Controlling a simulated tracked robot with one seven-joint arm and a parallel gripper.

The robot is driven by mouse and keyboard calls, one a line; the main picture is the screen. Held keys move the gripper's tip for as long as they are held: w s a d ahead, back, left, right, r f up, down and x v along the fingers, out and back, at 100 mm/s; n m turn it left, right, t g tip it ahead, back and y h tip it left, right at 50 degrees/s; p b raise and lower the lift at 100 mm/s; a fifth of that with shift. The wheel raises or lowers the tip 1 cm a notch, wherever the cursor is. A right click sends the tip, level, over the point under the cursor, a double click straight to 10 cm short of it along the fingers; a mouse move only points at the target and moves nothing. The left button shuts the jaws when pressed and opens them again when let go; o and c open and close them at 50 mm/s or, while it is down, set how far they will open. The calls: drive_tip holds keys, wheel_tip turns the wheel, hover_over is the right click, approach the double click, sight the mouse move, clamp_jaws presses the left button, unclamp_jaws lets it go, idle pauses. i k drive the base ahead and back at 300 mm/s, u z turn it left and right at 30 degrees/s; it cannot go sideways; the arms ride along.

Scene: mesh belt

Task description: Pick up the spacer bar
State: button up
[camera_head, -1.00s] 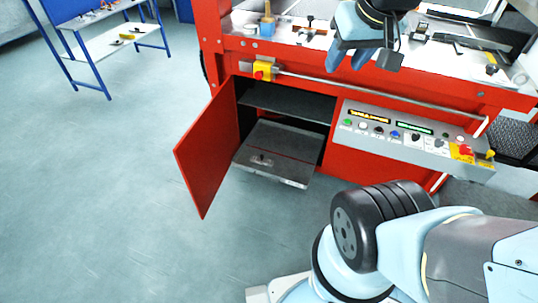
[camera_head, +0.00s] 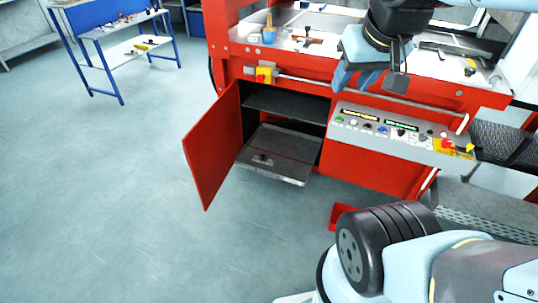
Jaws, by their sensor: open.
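I cannot tell for certain which thing is the spacer bar. Small dark pieces lie on the red machine's top, such as a brown-and-dark tool (camera_head: 308,41) at its left and a long dark piece (camera_head: 447,52) at its right. A small item (camera_head: 263,160) rests on the pulled-out lower tray (camera_head: 285,172). My gripper (camera_head: 369,84) is open and points down, in front of the machine's front edge as seen here. I see nothing between its fingers.
The red cabinet door (camera_head: 213,148) stands open to the left. A control panel (camera_head: 400,135) with buttons juts out below a rail (camera_head: 345,92). A blue workbench (camera_head: 112,30) stands at the back left. The floor (camera_head: 120,200) at left is clear.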

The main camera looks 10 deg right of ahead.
sight(261, 159)
drive_tip(key=u, duration=0.15)
drive_tip(key=i, duration=0.9)
drive_tip(key=z, duration=0.05)
